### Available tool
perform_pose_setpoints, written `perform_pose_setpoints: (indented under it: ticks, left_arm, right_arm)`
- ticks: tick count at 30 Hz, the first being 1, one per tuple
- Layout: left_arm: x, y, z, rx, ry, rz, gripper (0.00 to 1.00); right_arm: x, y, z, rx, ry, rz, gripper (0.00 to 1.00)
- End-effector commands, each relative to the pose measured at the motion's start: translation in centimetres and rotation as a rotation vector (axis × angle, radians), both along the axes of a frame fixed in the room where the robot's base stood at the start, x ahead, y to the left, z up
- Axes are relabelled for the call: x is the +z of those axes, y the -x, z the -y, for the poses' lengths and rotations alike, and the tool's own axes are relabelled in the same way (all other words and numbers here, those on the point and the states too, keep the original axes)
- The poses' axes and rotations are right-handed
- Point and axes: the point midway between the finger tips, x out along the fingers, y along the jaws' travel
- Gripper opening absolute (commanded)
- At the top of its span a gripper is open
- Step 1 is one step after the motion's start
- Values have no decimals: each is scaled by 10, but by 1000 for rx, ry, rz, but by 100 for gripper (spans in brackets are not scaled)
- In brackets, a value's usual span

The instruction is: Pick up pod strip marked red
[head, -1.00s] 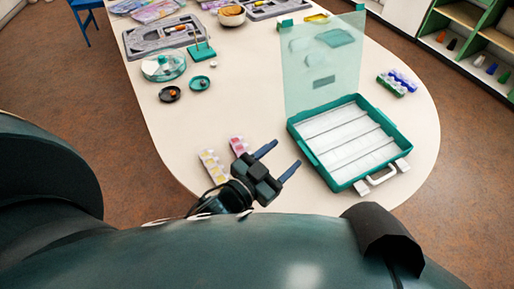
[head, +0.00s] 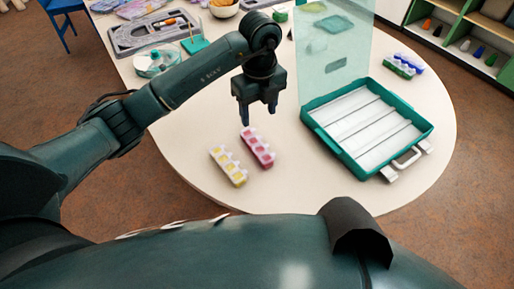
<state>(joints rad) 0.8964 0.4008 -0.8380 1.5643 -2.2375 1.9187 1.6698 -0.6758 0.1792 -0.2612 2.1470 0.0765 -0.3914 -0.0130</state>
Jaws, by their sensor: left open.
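The pod strip marked red (head: 257,147) is a white strip with pinkish-red cells, lying flat on the cream table near its front edge. A similar strip with yellow cells (head: 228,166) lies just left of it, with a small gap. My left gripper (head: 258,116) reaches in from the left and points down, its two dark blue fingers apart and empty. It hangs above and slightly behind the red strip, not touching it. My right gripper is out of view.
An open teal case (head: 318,117) with a white slotted inside and a raised clear lid (head: 338,60) stands right of the strips. Green and blue strips (head: 403,65) lie farther right. A grey tray (head: 122,42) and clear round dish (head: 150,62) are at the back left.

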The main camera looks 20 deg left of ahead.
Motion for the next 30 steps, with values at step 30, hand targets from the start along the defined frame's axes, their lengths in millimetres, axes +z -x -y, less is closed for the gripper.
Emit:
perform_pose_setpoints:
  ticks: [30]
  left_arm:
    - [-118,1,-7,-7,6,-2,56]
  right_arm:
    - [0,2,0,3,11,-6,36]
